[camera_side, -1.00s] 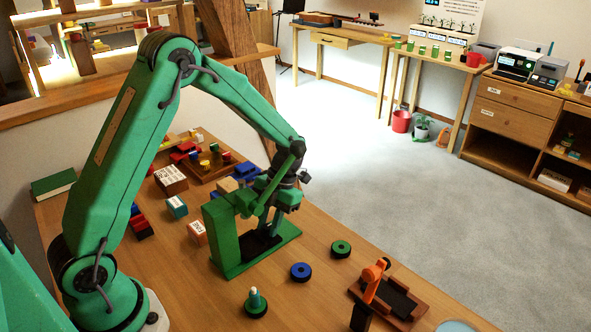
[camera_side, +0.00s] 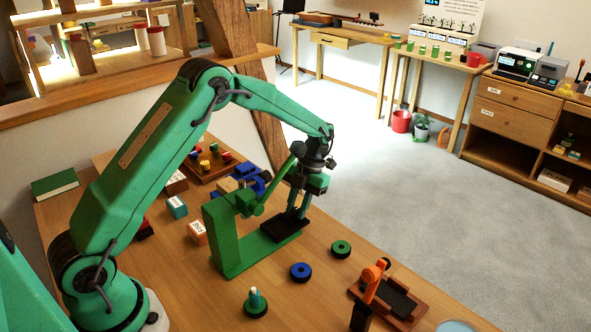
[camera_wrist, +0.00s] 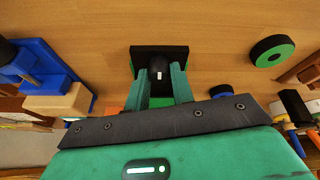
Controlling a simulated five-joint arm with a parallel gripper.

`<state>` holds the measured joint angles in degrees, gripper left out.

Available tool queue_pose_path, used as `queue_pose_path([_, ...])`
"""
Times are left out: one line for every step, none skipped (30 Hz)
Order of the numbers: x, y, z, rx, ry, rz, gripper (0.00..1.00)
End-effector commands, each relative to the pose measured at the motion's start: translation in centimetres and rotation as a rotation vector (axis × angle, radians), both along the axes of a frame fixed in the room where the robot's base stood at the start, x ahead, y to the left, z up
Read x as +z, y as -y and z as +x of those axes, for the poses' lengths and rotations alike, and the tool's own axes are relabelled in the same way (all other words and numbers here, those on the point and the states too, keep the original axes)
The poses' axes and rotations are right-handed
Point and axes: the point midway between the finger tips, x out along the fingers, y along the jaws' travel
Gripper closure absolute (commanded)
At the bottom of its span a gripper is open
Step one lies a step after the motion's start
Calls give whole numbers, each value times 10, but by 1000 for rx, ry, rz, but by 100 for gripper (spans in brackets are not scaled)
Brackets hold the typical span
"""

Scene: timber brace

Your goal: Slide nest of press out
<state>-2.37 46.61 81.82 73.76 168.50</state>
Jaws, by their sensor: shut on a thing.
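The green press (camera_side: 221,236) stands on the wooden table, with its lever arm (camera_side: 270,196) angled up to the right. Its black nest (camera_side: 283,231) lies at the right end of the green base, away from the press column. In the wrist view the nest (camera_wrist: 139,53) is a dark square plate with a dark knob (camera_wrist: 157,75) on it. My gripper (camera_side: 294,214) is down at the nest. In the wrist view its two green fingers (camera_wrist: 160,84) are shut on the knob. The fingers partly hide the knob and the nest's near side.
A blue ring (camera_side: 301,272) and a green ring (camera_side: 341,249) lie right of the press. A peg stand (camera_side: 256,304) is in front. An orange-handled device (camera_side: 384,290) stands front right. Blue pieces (camera_side: 262,178) and a wooden tray (camera_side: 207,174) are behind.

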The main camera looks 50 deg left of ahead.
Motion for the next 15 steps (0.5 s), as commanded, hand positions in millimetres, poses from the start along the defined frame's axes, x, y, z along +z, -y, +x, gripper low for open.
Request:
queue_pose_path([2, -5, 7, 12, 8, 2, 100])
queue_pose_path([2, -5, 10, 12, 8, 2, 100])
queue_pose_path([2, -5, 13, 12, 10, 2, 100])
queue_pose_path([2, -5, 16, 12, 9, 2, 100])
queue_pose_path([2, -5, 18, 12, 9, 2, 100])
queue_pose_path([2, -5, 19, 12, 9, 2, 100])
queue_pose_path([2, -5, 21, 12, 9, 2, 100])
queue_pose_path([2, -5, 22, 12, 10, 2, 100])
queue_pose_path([3, -5, 23, 12, 11, 2, 100])
queue_pose_path([3, -5, 23, 12, 12, 3, 100])
queue_pose_path([3, -5, 24, 12, 13, 2, 100])
queue_pose_path([3, -5, 24, 11, 14, 2, 100])
queue_pose_path([3, -5, 24, 11, 15, 2, 100])
queue_pose_path([3, -5, 24, 11, 16, 2, 100])
queue_pose_path([3, -5, 24, 11, 17, 2, 100])
